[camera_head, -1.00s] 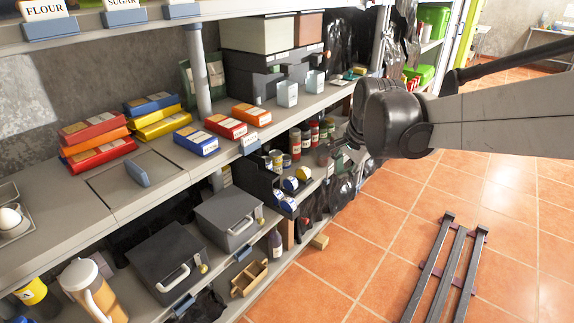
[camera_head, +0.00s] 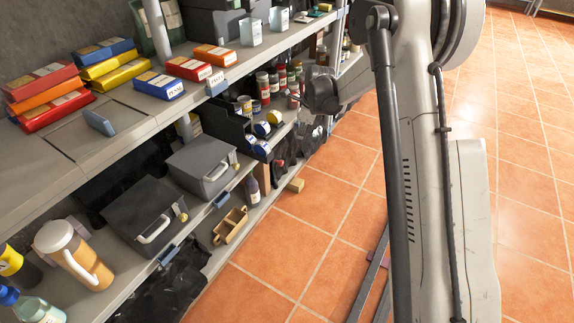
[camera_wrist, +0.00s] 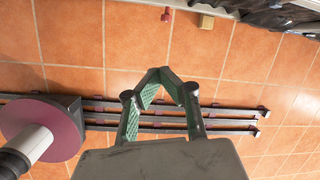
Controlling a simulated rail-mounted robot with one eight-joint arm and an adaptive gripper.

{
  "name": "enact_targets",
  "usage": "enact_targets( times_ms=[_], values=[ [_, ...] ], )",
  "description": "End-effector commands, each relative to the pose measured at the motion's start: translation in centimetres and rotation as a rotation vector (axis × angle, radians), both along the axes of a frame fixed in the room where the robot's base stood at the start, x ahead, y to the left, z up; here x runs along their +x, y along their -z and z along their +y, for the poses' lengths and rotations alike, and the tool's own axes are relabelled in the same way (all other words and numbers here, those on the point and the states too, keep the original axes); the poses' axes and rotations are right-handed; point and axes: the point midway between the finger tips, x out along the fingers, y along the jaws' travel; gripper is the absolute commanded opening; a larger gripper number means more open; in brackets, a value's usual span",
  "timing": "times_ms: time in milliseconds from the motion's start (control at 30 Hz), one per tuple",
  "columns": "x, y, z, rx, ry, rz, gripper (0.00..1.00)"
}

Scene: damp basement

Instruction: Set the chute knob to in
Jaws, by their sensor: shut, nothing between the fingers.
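No knob marked as a chute knob can be made out for certain. A flat hatch panel with an upright blue-grey tab (camera_head: 98,122) is set in the grey shelf top. Two dark grey lidded bins stand on the lower shelf, each with a small brass-coloured knob, one on the front bin (camera_head: 181,213) and one on the rear bin (camera_head: 233,165). In the wrist view, a small red piece (camera_wrist: 167,14) shows at the top edge, too small to identify. My gripper (camera_wrist: 160,74) is shut and empty above the tiled floor, its fingertips together, away from the shelves.
Coloured packets (camera_head: 156,84) and stacked boxes lie on the shelf top. A wooden block (camera_head: 296,185) lies by the shelf foot. Open tiled floor lies right.

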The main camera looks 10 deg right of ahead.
Motion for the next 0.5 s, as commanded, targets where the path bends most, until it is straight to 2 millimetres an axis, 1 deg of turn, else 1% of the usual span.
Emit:
enact_targets(
  times_ms=[33, 100, 200, 300, 400, 500],
  values=[
    [0.8, 2.1, -0.2, 0.015, 0.045, 0.016, 0.0],
    [1.5, 4.4, -0.4, 0.035, 0.107, 0.039, 0.0],
    [2.3, 7.1, -0.6, 0.057, 0.181, 0.066, 0.0],
    [2.7, 9.0, -0.7, 0.072, 0.233, 0.086, 0.0],
    [2.8, 10.0, -0.7, 0.081, 0.261, 0.097, 0.0],
    [2.9, 10.6, -0.7, 0.084, 0.272, 0.101, 0.0]
  ],
)
